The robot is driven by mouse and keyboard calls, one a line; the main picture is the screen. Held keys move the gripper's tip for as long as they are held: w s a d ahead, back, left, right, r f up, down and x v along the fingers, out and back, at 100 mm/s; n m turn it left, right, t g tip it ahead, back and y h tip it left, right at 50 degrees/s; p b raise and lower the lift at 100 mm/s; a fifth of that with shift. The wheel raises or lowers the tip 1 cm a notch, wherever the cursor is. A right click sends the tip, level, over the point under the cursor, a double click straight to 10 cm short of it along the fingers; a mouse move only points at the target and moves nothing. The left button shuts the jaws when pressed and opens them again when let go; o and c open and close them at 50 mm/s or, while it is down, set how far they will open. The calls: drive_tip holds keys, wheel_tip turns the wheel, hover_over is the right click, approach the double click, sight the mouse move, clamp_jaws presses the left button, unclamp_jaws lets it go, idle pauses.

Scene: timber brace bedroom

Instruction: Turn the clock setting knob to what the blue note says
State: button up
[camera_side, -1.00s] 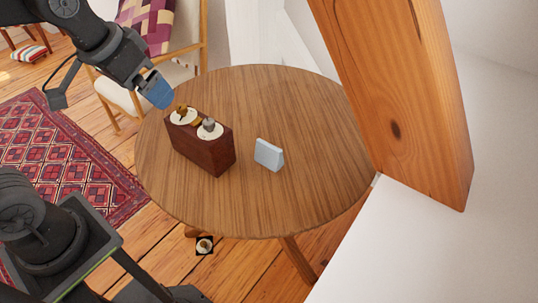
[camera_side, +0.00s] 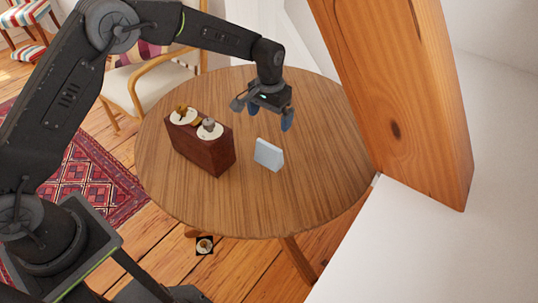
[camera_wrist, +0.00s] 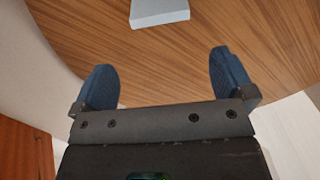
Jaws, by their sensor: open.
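A dark red-brown box (camera_side: 205,150) stands left of centre on the round table. On its top are two pale discs, one with a brass-coloured knob (camera_side: 182,112) and one with a grey knob (camera_side: 209,124). I cannot tell which is the clock setting knob or read their settings. The pale blue note (camera_side: 268,154) stands on the table right of the box; no writing is legible. Its edge also shows at the top of the wrist view (camera_wrist: 160,12). My gripper (camera_side: 271,117) is open and empty above the table, behind the note and apart from box and note.
The round wooden table (camera_side: 300,205) has bare room around the box and note. A thick slanted timber brace (camera_side: 400,90) rises at the table's right, in front of a white wall. A cushioned chair (camera_side: 150,85) stands behind the table at left.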

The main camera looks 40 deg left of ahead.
sight(269, 153)
wheel_tip(269, 153, down, 9)
drive_tip(key=shift+f, duration=0.15)
drive_tip(key=shift+s+f, duration=0.2)
drive_tip(key=shift+f, duration=2.4)
drive_tip(key=shift+c, duration=0.4)
drive_tip(key=c, duration=0.5)
drive_tip(key=shift+c, duration=0.2)
